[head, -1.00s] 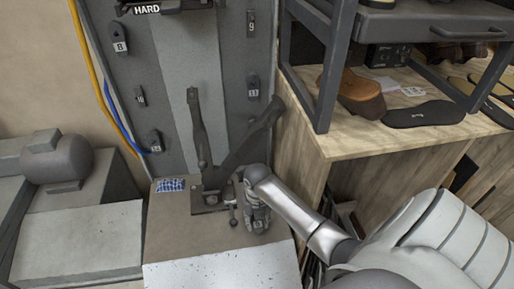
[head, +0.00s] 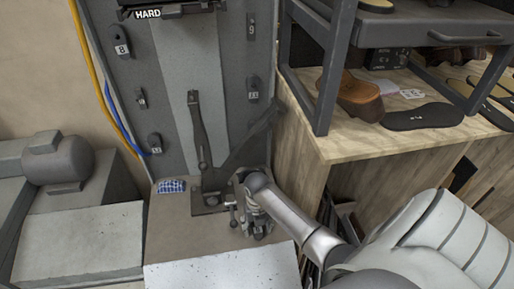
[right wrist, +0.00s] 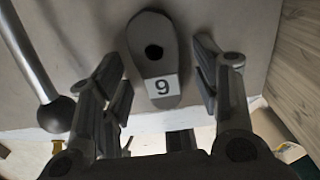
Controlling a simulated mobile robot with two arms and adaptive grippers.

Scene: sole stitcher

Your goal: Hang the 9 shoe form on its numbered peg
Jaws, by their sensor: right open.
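The dark grey shoe form (right wrist: 153,50) with a white "9" label and a round hole lies on a flat grey-beige surface in the right wrist view. My right gripper (right wrist: 160,78) is open, with one finger on each side of the form and gaps between. In the head view my right gripper (head: 257,231) points down at the bench top beside the lever tool; the form is not clearly visible there. The "9" label and its peg (head: 251,26) are high on the grey panel's right side, with no form on it. My left gripper is not in view.
Dark forms hang at pegs labelled 8 (head: 121,42) and others on the panel. A lever tool (head: 205,160) with two raised arms stands close left of my right gripper. A wooden cabinet (head: 350,145) and metal rack (head: 325,80) stand to the right.

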